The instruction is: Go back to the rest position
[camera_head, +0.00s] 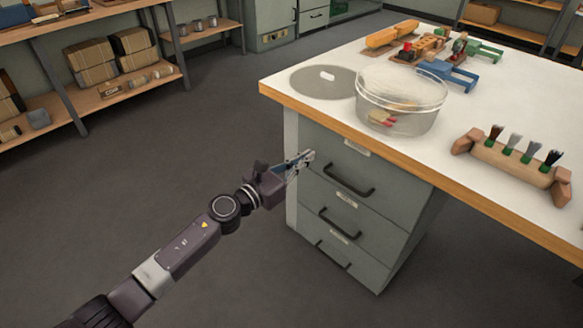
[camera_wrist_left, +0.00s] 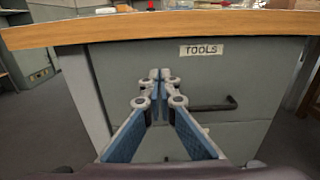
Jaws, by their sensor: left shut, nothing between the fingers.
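My left gripper (camera_head: 303,160) is shut and empty. In the head view it is in front of the grey drawer cabinet (camera_head: 381,215), below the edge of the table (camera_head: 330,117). The left wrist view shows its two fingers (camera_wrist_left: 159,78) together, with the cabinet front and a drawer labelled TOOLS behind them. I cannot tell from these views whether the fingertips touch the cabinet. My right gripper is not in view.
On the table are a clear round bowl (camera_head: 402,98) with small items inside, a grey disc (camera_head: 322,82), a wooden rack (camera_head: 513,168) of several brushes and a blue clamp-like tool (camera_head: 450,75). Shelves (camera_head: 110,92) stand at left. The floor (camera_head: 150,150) between is clear.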

